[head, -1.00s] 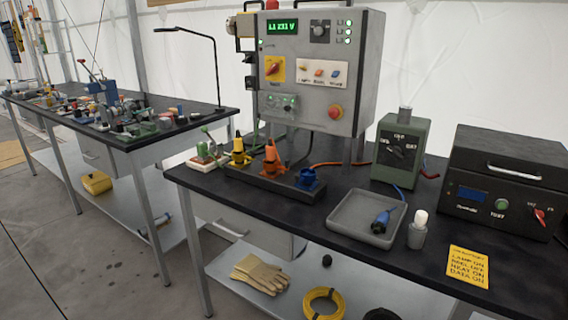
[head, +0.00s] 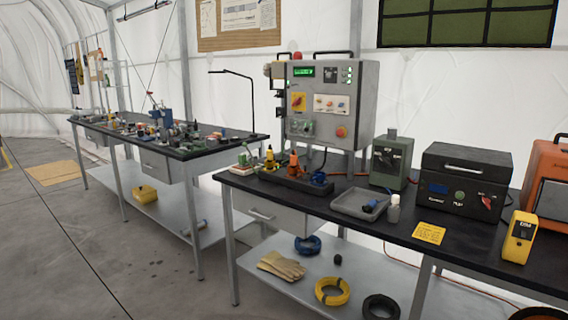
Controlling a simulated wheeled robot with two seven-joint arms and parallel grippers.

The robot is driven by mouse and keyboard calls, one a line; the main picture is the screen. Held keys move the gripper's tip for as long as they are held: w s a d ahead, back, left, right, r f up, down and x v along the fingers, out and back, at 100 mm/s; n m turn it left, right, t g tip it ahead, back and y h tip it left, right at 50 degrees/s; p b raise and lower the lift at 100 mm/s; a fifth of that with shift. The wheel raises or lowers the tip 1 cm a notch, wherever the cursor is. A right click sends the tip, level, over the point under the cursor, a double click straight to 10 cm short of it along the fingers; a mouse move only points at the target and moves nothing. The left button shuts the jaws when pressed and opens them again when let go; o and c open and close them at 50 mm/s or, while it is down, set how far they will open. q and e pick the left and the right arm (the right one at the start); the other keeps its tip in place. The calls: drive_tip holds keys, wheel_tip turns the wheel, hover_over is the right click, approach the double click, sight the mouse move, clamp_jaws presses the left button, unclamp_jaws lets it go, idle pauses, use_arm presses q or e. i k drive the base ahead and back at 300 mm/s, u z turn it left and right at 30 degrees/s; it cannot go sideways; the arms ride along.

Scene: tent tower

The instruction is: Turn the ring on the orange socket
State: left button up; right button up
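The orange socket (head: 293,164) stands upright in the middle of a dark socket strip on the right-hand bench, below the grey control panel. An orange plug seems to stand in it; its ring is too small to make out. A yellow socket (head: 269,160) is to its left and a blue socket (head: 319,178) to its right on the same strip (head: 296,184). Neither of my grippers is in the head view.
A grey tray (head: 345,207) with a blue plug (head: 370,206), a white-capped bottle (head: 394,209), a green box (head: 391,164) and a black tester (head: 463,179) stand right of the sockets. A yellow meter (head: 519,237) stands farther right. The floor left of the bench is clear.

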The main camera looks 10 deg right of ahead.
sight(296, 169)
drive_tip(key=u, duration=0.45)
drive_tip(key=i, duration=1.9)
drive_tip(key=z, duration=1)
